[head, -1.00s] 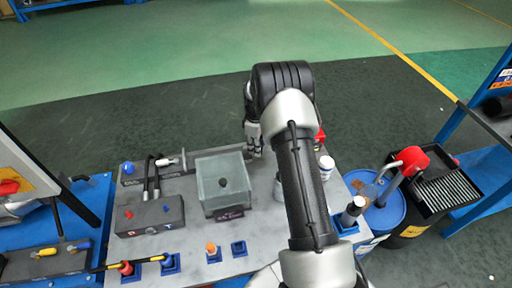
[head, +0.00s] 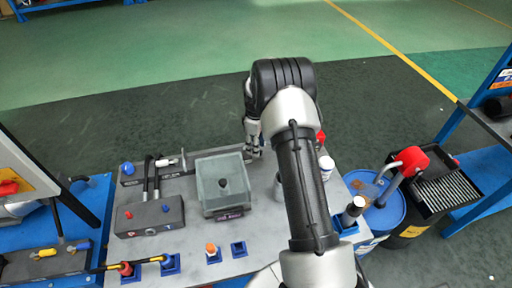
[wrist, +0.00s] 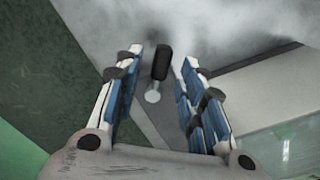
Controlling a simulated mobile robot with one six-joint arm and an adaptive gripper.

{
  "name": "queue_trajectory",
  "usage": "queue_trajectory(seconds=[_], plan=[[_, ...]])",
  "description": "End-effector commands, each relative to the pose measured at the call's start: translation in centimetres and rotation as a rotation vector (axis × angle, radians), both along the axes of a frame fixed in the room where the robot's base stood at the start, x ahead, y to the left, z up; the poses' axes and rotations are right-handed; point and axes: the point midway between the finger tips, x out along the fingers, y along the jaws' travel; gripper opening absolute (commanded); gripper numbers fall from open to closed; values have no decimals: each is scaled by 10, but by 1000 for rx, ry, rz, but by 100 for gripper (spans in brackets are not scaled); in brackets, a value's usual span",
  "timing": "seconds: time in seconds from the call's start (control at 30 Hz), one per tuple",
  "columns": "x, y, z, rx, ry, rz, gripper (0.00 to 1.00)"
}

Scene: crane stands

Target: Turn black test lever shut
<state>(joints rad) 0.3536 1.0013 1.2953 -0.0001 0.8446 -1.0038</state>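The black lever (wrist: 161,62) shows in the wrist view, with a dark rounded grip on a short pale metal stem. It lies between the two fingers of my gripper (wrist: 163,58), with visible gaps on both sides. The fingers are open, with blue pads facing the lever. In the head view my gripper (head: 254,150) hangs low at the bench's far edge, just behind the clear-lidded box. I cannot make out the lever in that view.
The clear-lidded box (head: 222,202) stands close to my gripper. A block with red and blue knobs (head: 150,216) is to its left. A white-capped bottle (head: 327,167) and a red part (head: 320,136) are to the right. A blue drum (head: 384,216) stands beside the bench.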

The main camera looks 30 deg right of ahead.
Motion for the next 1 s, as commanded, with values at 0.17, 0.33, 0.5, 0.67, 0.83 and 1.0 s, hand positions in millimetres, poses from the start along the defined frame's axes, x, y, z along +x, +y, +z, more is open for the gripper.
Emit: queue_trajectory(seconds=[0.17, 0.33, 0.5, 0.67, 0.83, 1.0], plan=[[1, 0, 40, -2, -4, 0, 37], [1, 0, 74, -1, -3, 0, 37], [0, 0, 97, 0, 0, 0, 37], [0, 0, 105, 0, 0, 0, 37], [0, 0, 105, 0, 0, 0, 37], [1, 5, 105, -6, 2, 33, 30]])
